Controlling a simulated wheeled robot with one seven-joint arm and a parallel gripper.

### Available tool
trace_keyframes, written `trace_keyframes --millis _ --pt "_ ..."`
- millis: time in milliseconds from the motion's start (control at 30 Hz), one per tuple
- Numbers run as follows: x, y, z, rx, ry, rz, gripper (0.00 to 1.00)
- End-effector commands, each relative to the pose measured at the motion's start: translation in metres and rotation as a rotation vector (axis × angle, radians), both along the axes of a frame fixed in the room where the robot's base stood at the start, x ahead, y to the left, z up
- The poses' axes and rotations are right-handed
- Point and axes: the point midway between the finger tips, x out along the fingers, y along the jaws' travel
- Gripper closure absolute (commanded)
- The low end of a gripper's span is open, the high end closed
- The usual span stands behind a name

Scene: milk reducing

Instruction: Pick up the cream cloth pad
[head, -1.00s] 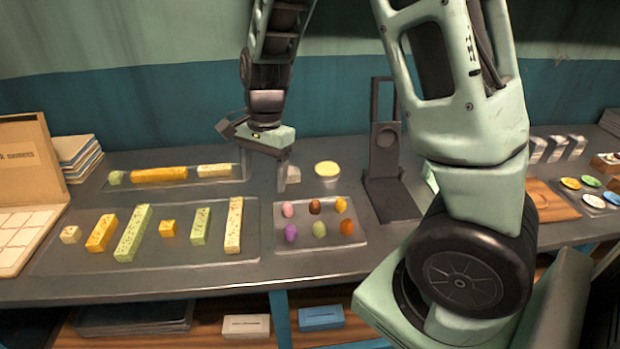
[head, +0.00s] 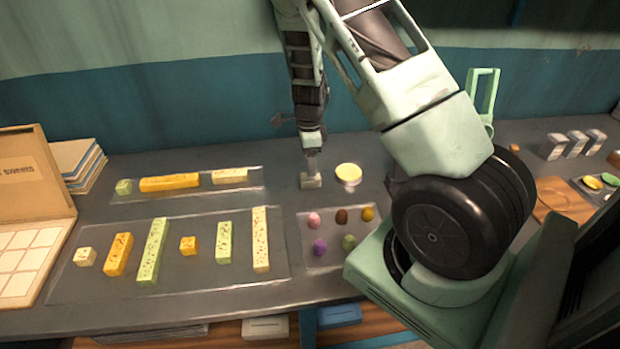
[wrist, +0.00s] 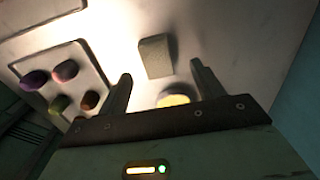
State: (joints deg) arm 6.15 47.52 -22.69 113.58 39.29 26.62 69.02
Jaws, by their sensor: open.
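The cream cloth pad appears to be the small pale, greyish block (head: 311,182) on the counter, left of a round dish with yellow contents (head: 348,171). In the wrist view the pad (wrist: 155,57) lies beyond the fingertips, roughly in line with the gap between them. My gripper (head: 311,158) points down over the pad in the head view. In the wrist view my gripper (wrist: 161,70) has its two fingers spread, with nothing held. Whether the fingertips reach down beside the pad cannot be told.
The yellow dish (wrist: 174,99) shows close to the right finger. A tray of small coloured, rounded pieces (head: 330,255) lies in front of the pad. Trays of coloured bars (head: 200,270) lie to the left. Pale blocks (head: 577,143) stand at the far right.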

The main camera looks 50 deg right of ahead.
Motion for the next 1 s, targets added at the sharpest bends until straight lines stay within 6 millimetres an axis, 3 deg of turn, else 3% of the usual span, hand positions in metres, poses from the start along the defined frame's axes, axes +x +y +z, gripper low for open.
trace_keyframes --millis 233,500,800,1000 --pt "-0.003 0.001 -0.017 0.002 0.002 -0.001 0.33" --pt "-0.006 0.001 -0.054 0.001 0.002 0.001 0.33" --pt "-0.005 0.002 -0.06 0.0 0.0 0.001 0.33" --pt "-0.006 0.002 -0.059 0.0 0.0 0.002 0.81"
